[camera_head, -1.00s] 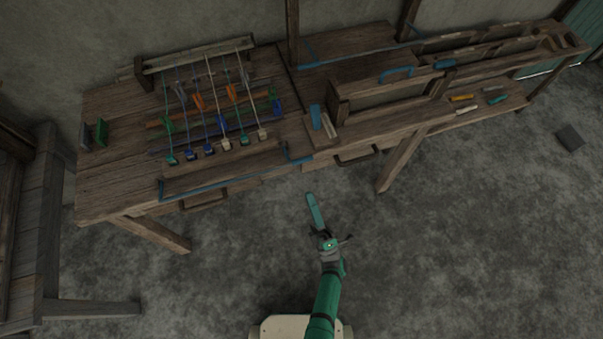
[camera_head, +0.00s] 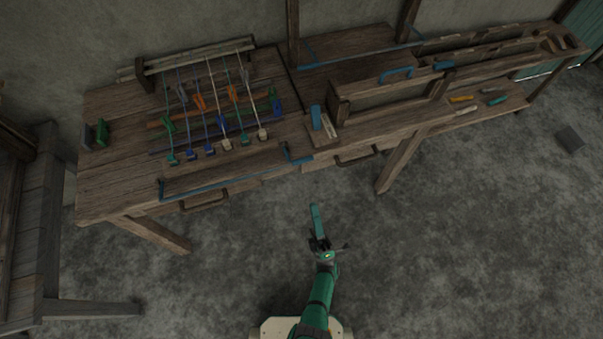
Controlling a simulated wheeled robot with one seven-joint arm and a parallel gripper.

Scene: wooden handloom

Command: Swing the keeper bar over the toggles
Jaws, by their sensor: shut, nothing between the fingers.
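A thin blue bar (camera_head: 220,184), which looks like the keeper bar, lies along the front edge of the wooden bench below the cords. Its right end meets a bent blue piece (camera_head: 297,157). Several small toggles (camera_head: 209,149) in teal, blue and pale colours sit in a slanting row at the near ends of the cords, behind the bar and apart from it. My gripper (camera_head: 315,208) is shut and empty. It is over the floor in front of the bench, well short of the bar and to its right, pointing towards the bench.
A wooden beam (camera_head: 190,62) stands behind the cords. Green blocks (camera_head: 102,133) stand at the bench's left end. A raised wooden box (camera_head: 385,90) with a blue handle stands right of the cords. Wooden handles (camera_head: 205,201) stick out below the front edge. The floor around my gripper is clear.

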